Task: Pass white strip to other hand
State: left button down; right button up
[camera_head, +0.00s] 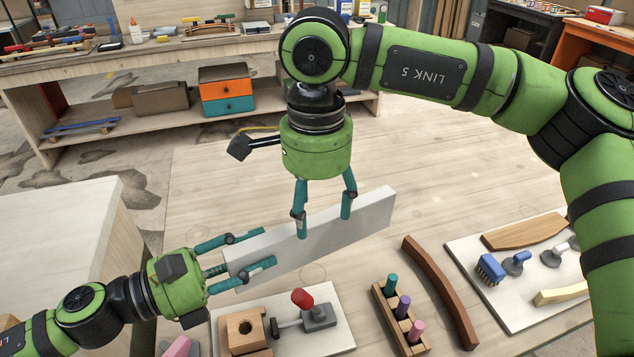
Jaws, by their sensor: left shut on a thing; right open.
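The white strip (320,228) is a long flat bar held above the wooden table, slanting up to the right. My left gripper (265,249) comes in from the lower left and is shut on the strip's left end, with its fingers along the two sides. My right gripper (324,226) points down from above at the strip's middle. Its fingers are spread apart and open. Both fingertips overlap the strip in the picture; I cannot tell whether they touch it.
Below the strip are a white board (338,332) with a wooden block and red-knobbed clamp, a rack of colored pegs (392,322) and a curved brown piece (440,290). A white tool board (475,262) lies right. The table behind the strip is clear.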

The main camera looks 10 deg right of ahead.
aim_at(317, 241)
pick_arm(q)
jog(key=shift+r, duration=0.1)
pick_arm(e)
notch_tip(317, 241, down, 8)
jog(key=shift+r, duration=0.1)
grip_shut()
pick_arm(q)
jog(key=c, duration=0.8)
grip_release()
jog(key=shift+o, duration=0.2)
